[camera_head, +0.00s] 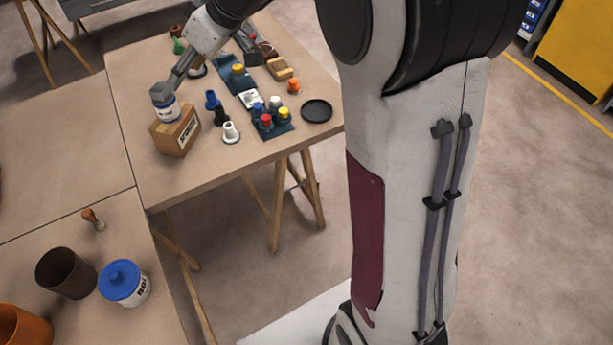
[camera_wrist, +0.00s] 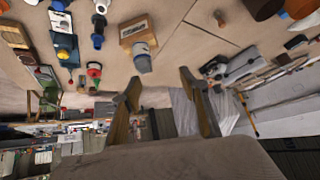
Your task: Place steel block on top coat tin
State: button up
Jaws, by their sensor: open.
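A small white tin with a blue band (camera_head: 166,113) stands upright on a cardboard box (camera_head: 176,136) at the table's left side; I take it for the top coat tin, though its label is not readable. The tin (camera_wrist: 142,63) and box (camera_wrist: 138,34) also show in the wrist view. My gripper (camera_head: 165,92) is at the tin's top in the head view. In the wrist view my gripper (camera_wrist: 163,84) is open, its fingers apart with nothing seen between them. A grey shape covers the tin's top; I cannot tell whether it is the steel block or my fingertips.
Blue, black and white fittings stand right of the box. A dark tray of coloured-capped bottles (camera_head: 284,130) and a black round dish (camera_head: 317,111) lie farther right. A blue-lidded jar (camera_head: 123,284) and a brown cup (camera_head: 66,274) stand on the nearer table.

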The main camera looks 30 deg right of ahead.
jog(key=s+d+r+m+h, duration=0.1)
jog(key=s+r+m, duration=0.1)
jog(key=s, duration=0.7)
jog(key=s+d+r+m+h, duration=0.1)
jog(key=s, duration=0.8)
jog(key=s+d+f+m+h, duration=0.1)
jog(key=s+d+f+m, duration=0.1)
jog(key=s, duration=0.6)
jog(key=s+d+f+m+h, duration=0.2)
jog(key=s+d, duration=0.1)
jog(key=s, duration=0.5)
jog(key=shift+d, duration=0.2)
